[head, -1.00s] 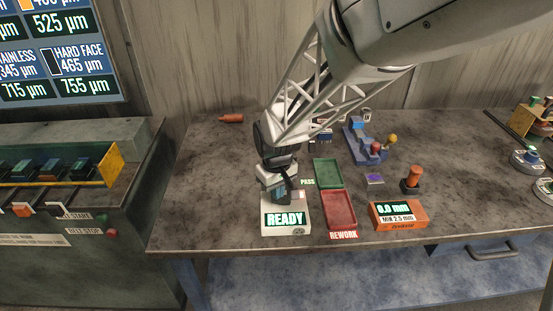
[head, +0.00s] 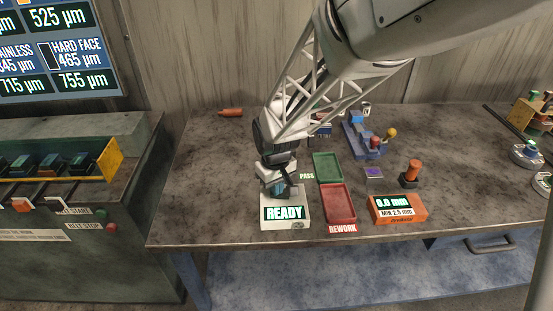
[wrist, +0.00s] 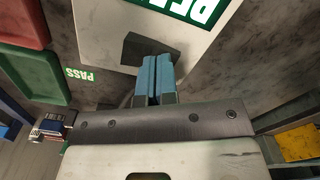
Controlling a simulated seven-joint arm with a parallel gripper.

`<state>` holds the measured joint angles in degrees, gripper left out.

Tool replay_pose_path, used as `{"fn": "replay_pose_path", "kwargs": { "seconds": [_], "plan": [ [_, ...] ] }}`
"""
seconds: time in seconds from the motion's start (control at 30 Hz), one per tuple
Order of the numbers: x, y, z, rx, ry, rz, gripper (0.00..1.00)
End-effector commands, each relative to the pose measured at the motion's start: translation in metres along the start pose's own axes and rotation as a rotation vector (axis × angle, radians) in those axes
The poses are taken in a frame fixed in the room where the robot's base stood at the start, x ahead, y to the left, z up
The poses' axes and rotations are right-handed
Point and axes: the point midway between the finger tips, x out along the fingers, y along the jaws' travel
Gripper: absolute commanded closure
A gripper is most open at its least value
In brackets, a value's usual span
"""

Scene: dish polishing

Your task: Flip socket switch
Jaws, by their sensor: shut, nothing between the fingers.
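A white box (head: 285,219) with a green READY display stands on the bench below my gripper. In the wrist view, the box (wrist: 95,30) has a dark square patch (wrist: 135,48) on its top, partly covered by my fingers. I cannot tell whether this patch is the socket or its switch; no switch lever is clearly visible. My gripper (head: 279,190) is over the back part of the box. Its blue fingertips (wrist: 156,62) are together with nothing between them, at the edge of the dark patch. I cannot tell whether they touch it.
A green PASS tray (head: 328,167) and a red REWORK tray (head: 338,204) lie right of the box. An orange gauge (head: 397,209), an orange-handled tool (head: 412,170) and a blue stand (head: 362,140) are farther right. The bench left of the box is clear.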

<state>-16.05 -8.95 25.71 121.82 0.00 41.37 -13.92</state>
Motion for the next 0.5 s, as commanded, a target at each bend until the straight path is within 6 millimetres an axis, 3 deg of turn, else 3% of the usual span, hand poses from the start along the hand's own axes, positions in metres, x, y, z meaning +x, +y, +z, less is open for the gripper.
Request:
{"fn": "replay_pose_path", "kwargs": {
  "seconds": [0.5],
  "plan": [
    [-0.022,0.000,0.000,0.000,0.000,0.000,1.00]
  ]
}}
